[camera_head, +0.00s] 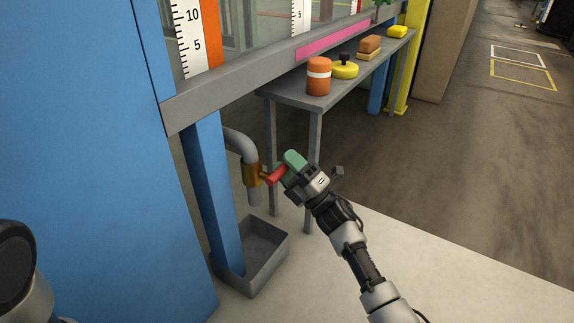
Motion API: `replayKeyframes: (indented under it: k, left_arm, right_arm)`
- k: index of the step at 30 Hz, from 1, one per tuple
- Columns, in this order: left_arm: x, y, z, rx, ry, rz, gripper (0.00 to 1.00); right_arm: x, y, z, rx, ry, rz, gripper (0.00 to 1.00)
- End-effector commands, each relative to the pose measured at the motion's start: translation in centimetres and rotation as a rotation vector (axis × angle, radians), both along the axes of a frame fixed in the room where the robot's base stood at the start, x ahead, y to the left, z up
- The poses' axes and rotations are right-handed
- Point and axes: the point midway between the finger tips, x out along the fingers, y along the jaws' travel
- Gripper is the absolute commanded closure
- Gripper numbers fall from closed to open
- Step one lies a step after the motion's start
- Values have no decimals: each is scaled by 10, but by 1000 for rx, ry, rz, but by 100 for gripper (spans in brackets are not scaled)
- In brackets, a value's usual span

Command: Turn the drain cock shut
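The drain cock (251,174) is a brass body on the grey bent pipe under the flume. Its red lever (276,176) sticks out to the right and slightly upward in the picture. My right gripper (289,176) is at the lever's outer end, overlapping it in the view. A green rounded part (294,160) shows at the gripper's front; I cannot tell whether it belongs to the gripper. The fingers are partly hidden, so whether they close on the lever is unclear. Part of my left arm shows at the lower left; its gripper is out of view.
A grey open bin (266,241) stands on the floor below the cock. A blue post (214,190) and large blue panel are to the left. A grey bench (330,98) behind holds an orange jar (318,77), a yellow round item (344,70) and blocks. Floor at right is clear.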

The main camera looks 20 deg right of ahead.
Motion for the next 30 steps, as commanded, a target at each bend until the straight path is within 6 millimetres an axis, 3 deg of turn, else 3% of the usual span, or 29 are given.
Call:
replayKeyframes:
  k: [7,21,30]
  left_arm:
    - [0,0,5,0,2,0,100]
    - [0,0,38,1,2,-1,100]
    - [0,0,41,1,1,-1,100]
  right_arm:
    - [-5,-4,-3,2,4,-1,52]
    - [-63,-46,-50,1,4,-1,52]
    - [-73,-53,-60,0,0,-1,52]
